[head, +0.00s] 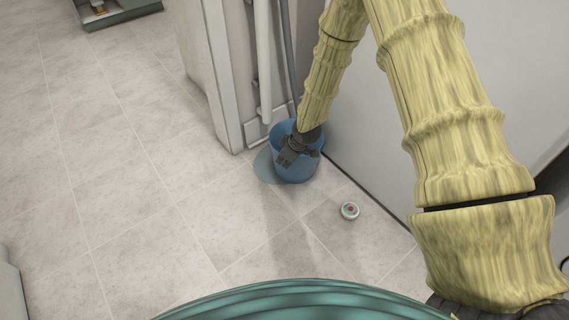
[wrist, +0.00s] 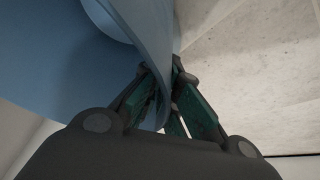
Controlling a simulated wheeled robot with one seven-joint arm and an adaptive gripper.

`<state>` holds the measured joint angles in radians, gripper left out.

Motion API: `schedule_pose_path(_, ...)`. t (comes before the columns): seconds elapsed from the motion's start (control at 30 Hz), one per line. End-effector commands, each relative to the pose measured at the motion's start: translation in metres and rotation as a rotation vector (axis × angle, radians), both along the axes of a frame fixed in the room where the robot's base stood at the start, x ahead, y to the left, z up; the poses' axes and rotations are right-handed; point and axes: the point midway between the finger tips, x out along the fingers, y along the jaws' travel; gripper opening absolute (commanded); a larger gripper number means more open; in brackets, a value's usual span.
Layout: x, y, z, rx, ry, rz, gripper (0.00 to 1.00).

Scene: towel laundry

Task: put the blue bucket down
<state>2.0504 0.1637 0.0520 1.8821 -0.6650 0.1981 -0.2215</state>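The blue bucket (head: 293,172) is at the foot of the wall in the head view, close to the corner by the pipes. My gripper (head: 287,158) is at its near rim. In the wrist view the bucket wall (wrist: 80,65) runs between the two green-padded fingers of my gripper (wrist: 168,90), one on each side, and they look closed on it. The bucket looks upright or nearly so. I cannot tell whether its base touches the floor (head: 180,200); the underside is hidden.
A bluish flat patch (head: 264,168), puddle or shadow, lies left of the bucket. A small round white object with a red centre (head: 350,211) lies on the floor nearby. Pipes (head: 264,60) stand behind the bucket, and a large pale panel (head: 365,120) stands right. Floor to the left is clear.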

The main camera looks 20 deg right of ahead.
Motion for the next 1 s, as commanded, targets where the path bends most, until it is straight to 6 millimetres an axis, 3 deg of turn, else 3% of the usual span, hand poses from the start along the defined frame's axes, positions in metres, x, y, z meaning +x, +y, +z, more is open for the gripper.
schedule_pose_path(0.37, 0.0, 0.0, -0.001, 0.0, 0.0, 0.001, 0.0)
schedule_pose_path(0.5, 0.0, 0.0, -0.002, 0.0, 0.0, 0.001, 0.25)
schedule_pose_path(0.53, 0.0, 0.0, -0.002, 0.0, 0.0, 0.001, 0.27)
schedule_pose_path(0.87, 0.0, 0.0, -0.001, 0.0, 0.0, 0.0, 0.27)
schedule_pose_path(1.0, -0.002, -0.001, 0.009, -0.001, -0.001, 0.0, 0.27)
